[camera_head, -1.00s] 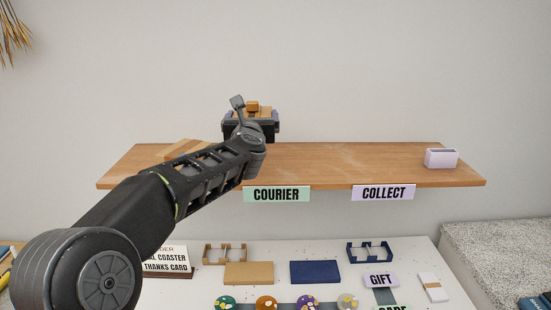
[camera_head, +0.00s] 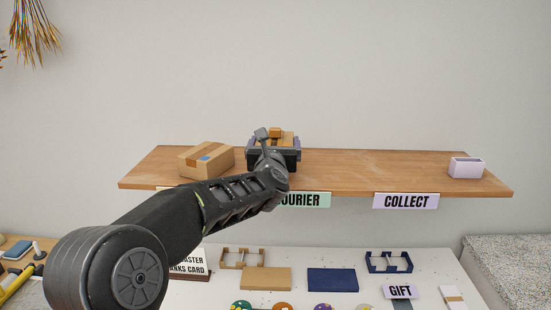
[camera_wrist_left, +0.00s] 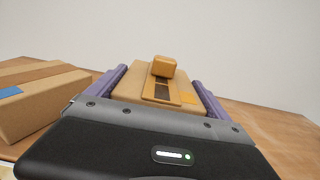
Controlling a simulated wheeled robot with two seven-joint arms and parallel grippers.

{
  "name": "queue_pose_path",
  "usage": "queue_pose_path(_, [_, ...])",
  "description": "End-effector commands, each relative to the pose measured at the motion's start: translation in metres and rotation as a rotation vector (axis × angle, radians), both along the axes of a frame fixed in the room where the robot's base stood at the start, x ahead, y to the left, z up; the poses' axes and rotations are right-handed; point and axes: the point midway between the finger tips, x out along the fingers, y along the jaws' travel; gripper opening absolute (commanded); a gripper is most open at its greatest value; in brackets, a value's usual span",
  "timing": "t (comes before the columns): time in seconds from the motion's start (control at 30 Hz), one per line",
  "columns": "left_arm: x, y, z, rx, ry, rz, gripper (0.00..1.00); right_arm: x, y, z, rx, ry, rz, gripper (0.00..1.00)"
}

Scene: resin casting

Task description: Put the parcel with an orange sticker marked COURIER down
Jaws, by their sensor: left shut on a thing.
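The parcel (camera_wrist_left: 125,90) is a brown cardboard box with an orange sticker (camera_wrist_left: 188,98) on its top. A small brown block (camera_wrist_left: 163,66) and a dark-striped band also show on top. My left gripper (camera_wrist_left: 158,88) is shut on the parcel, with a purple finger along each side. In the head view the gripper (camera_head: 273,146) is over the wooden shelf (camera_head: 370,170), behind the mint COURIER sign (camera_head: 312,200), whose first letter my arm hides. The parcel (camera_head: 289,137) is mostly hidden there. I cannot tell whether its underside touches the shelf. My right gripper is out of view.
Another cardboard parcel (camera_head: 207,160) with a blue sticker stands on the shelf to the left, close to my gripper. The shelf between is clear. A white table (camera_head: 350,262) lies below.

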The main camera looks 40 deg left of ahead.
Motion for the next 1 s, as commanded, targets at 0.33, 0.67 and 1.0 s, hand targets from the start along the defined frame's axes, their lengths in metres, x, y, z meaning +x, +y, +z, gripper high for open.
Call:
queue_pose_path(0.33, [0.0,0.0,-0.018,0.0,0.003,0.0,0.26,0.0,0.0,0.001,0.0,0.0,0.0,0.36])
queue_pose_path(0.67, [0.0,0.0,-0.036,0.0,-0.002,-0.001,0.26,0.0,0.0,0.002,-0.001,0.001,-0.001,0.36])
queue_pose_path(1.0, [0.0,0.0,-0.038,-0.001,-0.001,-0.001,1.0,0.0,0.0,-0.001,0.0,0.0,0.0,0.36])
